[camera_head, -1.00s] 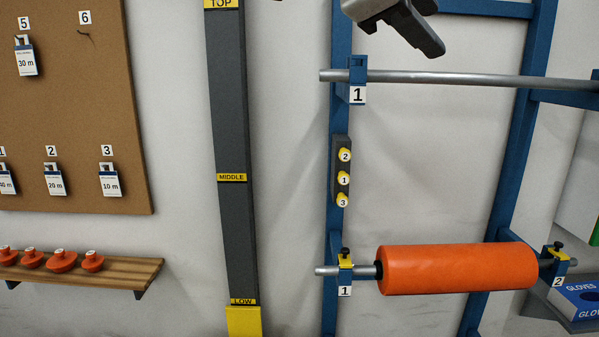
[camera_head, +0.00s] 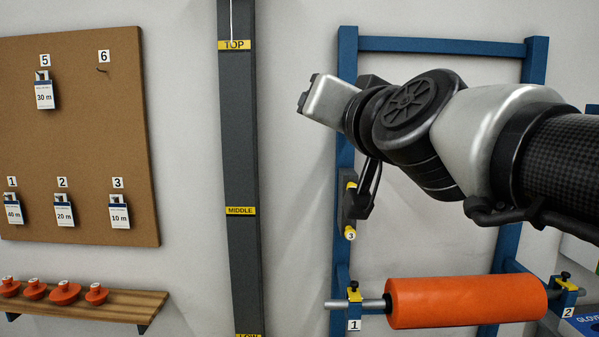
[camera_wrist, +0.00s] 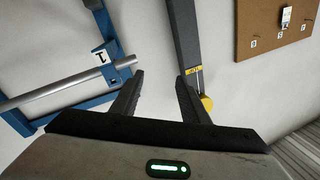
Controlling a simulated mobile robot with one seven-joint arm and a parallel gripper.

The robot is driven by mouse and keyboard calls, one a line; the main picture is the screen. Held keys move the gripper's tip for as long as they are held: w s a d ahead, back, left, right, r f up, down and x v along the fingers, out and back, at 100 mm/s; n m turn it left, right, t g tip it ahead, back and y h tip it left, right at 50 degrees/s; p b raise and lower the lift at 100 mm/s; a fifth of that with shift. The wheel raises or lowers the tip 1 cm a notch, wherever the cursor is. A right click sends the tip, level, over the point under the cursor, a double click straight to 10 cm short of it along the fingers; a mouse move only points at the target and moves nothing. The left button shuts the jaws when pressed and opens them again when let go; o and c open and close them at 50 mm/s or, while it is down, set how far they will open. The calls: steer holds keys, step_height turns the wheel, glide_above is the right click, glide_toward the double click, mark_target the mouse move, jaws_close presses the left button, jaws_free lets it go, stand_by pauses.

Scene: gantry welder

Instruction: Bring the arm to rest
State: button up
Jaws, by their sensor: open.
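My arm (camera_head: 555,150) reaches in from the right in the head view. My gripper (camera_head: 366,195) hangs below its wrist, in front of the blue frame. In the wrist view my gripper (camera_wrist: 158,95) shows two dark fingers apart, with nothing between them but pale wall. The fingers look clear of the grey column and of the metal bar.
The blue frame (camera_head: 343,60) carries an orange roller (camera_head: 465,302) low down. A button box (camera_head: 349,215) sits on its left post. A grey column (camera_head: 240,130), tagged corkboard (camera_head: 80,140) and wooden shelf (camera_head: 130,298) stand left. The metal bar (camera_wrist: 65,87) crosses the wrist view's left.

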steer(key=s+f+n+g, duration=0.25)
steer(key=f+g, duration=0.25)
steer(key=f, duration=0.9)
steer(key=s+d+f+g+h, duration=0.2)
steer(key=s+d+f, duration=0.3)
steer(key=f, duration=0.5)
steer(key=s+d+f+g+h, duration=0.2)
steer(key=s+d+f+g, duration=0.3)
steer(key=s+f, duration=0.5)
steer(key=shift+s+f+g, duration=0.2)
steer(key=shift+f+g, duration=0.1)
